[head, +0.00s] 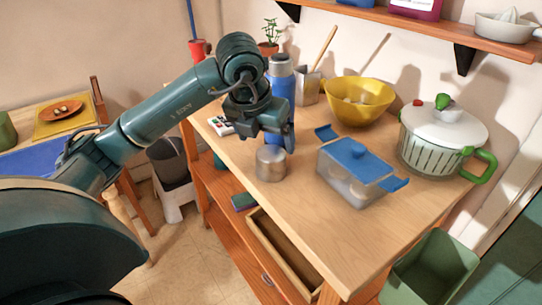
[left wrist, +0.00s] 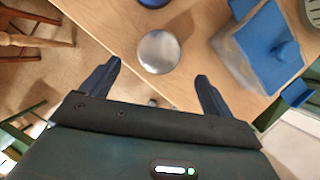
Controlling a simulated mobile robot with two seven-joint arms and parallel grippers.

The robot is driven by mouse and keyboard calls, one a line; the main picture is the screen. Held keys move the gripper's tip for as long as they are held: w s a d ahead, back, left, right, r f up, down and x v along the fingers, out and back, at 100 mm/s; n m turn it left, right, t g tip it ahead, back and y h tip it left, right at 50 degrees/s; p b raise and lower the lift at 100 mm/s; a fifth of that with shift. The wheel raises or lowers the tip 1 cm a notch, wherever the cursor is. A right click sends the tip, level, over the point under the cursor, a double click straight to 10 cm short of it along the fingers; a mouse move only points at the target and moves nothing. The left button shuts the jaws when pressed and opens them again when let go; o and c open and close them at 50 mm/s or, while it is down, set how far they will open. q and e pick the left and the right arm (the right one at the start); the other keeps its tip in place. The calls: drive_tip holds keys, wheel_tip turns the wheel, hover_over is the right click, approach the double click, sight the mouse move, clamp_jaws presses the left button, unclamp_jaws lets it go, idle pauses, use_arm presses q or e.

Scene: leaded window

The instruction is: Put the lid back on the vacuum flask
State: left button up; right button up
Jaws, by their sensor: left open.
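The vacuum flask (head: 281,85) is blue with a paler band near its top and stands upright on the wooden worktop, partly hidden behind my left gripper. A silver metal cup, which looks like the flask's lid (head: 270,163), stands apart on the worktop near its front edge. My left gripper (head: 269,137) is open and empty above the lid, fingers pointing down. In the left wrist view the lid (left wrist: 158,52) shows as a round top just beyond the gap between the fingertips (left wrist: 158,72). My right gripper is in neither view.
A clear box with a blue lid (head: 357,160) stands right of the flask lid. A yellow bowl (head: 374,100), a utensil holder (head: 308,87) and a white pot (head: 430,150) stand farther back. An open drawer (head: 285,250) juts out below the front edge.

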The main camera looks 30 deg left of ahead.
sight(269, 154)
use_arm(q)
drive_tip(key=shift+x, duration=1.75)
drive_tip(key=x, duration=0.5)
drive_tip(key=shift+s+a+f+p, duration=0.1)
drive_tip(key=shift+a+p, duration=0.05)
drive_tip(key=shift+p, duration=0.15)
drive_tip(key=shift+c, duration=0.4)
drive_tip(key=c, duration=1)
wheel_tip(269, 154, up, 10)
drive_tip(key=shift+r, duration=0.1)
